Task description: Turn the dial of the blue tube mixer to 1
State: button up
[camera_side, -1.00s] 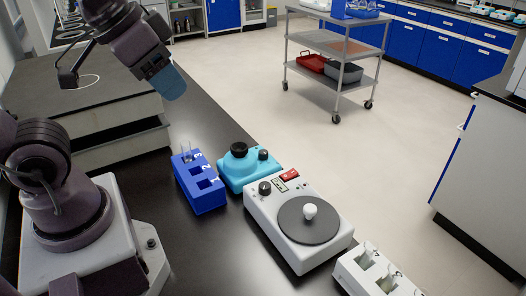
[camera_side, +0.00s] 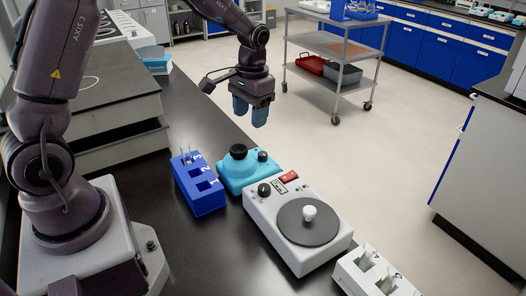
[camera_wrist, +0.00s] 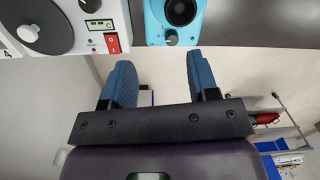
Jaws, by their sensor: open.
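The blue tube mixer (camera_side: 235,177) is a light-blue device with a black cup on top (camera_side: 238,152) and a small dark dial (camera_side: 262,156) on its right side. In the wrist view the mixer (camera_wrist: 154,26) is at the top, with its black cup (camera_wrist: 180,10) and its dial (camera_wrist: 171,38) showing. My gripper (camera_side: 250,112) is open and empty, its two blue fingers pointing down. It is in the air above and behind the mixer, touching nothing. In the wrist view the gripper (camera_wrist: 158,75) has its fingers apart, below the dial in the picture.
A white hot-plate stirrer (camera_side: 270,222) with a round grey plate stands right of the mixer. A blue numbered tube rack (camera_side: 203,195) stands close on its left. A white rack (camera_side: 350,273) is at the front right. The dark bench (camera_side: 215,240) is clear in front.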

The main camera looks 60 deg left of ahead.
aim_at(263, 153)
jog(key=w+a+f, duration=0.2)
jog(key=w, duration=0.3)
jog(key=f, duration=1.2)
jog(key=shift+a+f, duration=0.35)
jog(key=shift+f, duration=0.05)
jog(key=c, duration=0.9)
